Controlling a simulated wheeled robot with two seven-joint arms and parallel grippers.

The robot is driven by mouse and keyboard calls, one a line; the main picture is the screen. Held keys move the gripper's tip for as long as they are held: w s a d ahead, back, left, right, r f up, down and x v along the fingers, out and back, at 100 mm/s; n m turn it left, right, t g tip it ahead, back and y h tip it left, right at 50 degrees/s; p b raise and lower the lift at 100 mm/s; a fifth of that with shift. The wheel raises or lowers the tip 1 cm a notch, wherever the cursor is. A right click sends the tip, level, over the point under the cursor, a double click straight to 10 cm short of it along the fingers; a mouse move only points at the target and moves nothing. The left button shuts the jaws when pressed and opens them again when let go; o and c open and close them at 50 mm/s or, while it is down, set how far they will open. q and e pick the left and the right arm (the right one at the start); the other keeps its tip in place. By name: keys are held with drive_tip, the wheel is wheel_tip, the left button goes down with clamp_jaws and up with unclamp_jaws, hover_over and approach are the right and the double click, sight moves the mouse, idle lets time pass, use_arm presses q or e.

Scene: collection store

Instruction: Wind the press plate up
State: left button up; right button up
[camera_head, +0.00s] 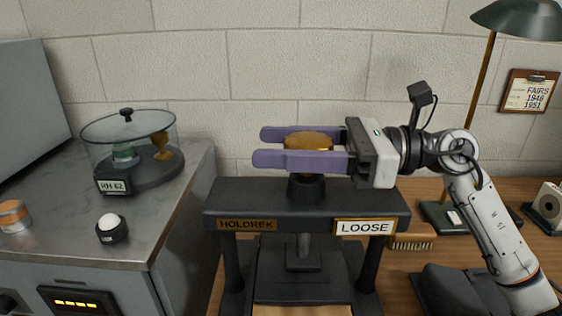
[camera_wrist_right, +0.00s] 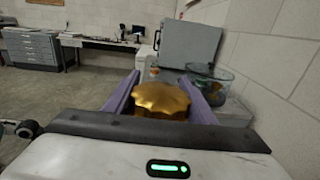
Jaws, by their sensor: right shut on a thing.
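The black press (camera_head: 308,205) stands in the middle of the head view. A brass-coloured knob (camera_head: 308,141) sits on a black collar (camera_head: 306,187) on top of its crossbeam. A sign reading LOOSE (camera_head: 364,227) is on the beam's front. A screw column (camera_head: 304,252) runs down below the beam towards the plate (camera_head: 303,287). My right gripper (camera_head: 305,146) reaches in from the right, its purple fingers shut on the knob from both sides. The knob (camera_wrist_right: 160,99) also shows between the fingers in the right wrist view. My left gripper is not in view.
A grey counter at left holds a glass dish (camera_head: 130,148) labelled RH 62, a small black holder with a white ball (camera_head: 112,228) and an orange-banded tin (camera_head: 13,216). A green lamp (camera_head: 519,20), a brush (camera_head: 411,242) and a dark object (camera_head: 447,290) are on the right.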

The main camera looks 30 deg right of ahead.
drive_tip(key=n+g, duration=0.1)
drive_tip(key=n+g+y+b, duration=0.1)
drive_tip(key=shift+s+a+f+g+y, duration=0.1)
drive_tip(key=shift+s+f+g+y, duration=0.1)
drive_tip(key=shift+g+y, duration=0.15)
drive_tip(key=n+g, duration=0.1)
drive_tip(key=g, duration=0.1)
drive_tip(key=s+n+g+y+b, duration=0.1)
drive_tip(key=shift+a+r+n+g, duration=0.15)
drive_tip(key=shift+r+n+g, duration=0.05)
drive_tip(key=shift+n+g, duration=0.15)
drive_tip(key=shift+s+n+g+y, duration=0.2)
drive_tip(key=shift+n+g, duration=0.35)
drive_tip(key=shift+g, duration=0.35)
drive_tip(key=shift+s+n+g+y, duration=0.15)
drive_tip(key=shift+n+g, duration=0.35)
drive_tip(key=shift+g, duration=0.4)
drive_tip(key=shift+s+a+g, duration=0.1)
drive_tip(key=shift+g, duration=0.3)
drive_tip(key=shift+n+g, duration=0.3)
drive_tip(key=shift+n, duration=0.1)
drive_tip(key=o, duration=1)
drive_tip(key=shift+o, duration=0.2)
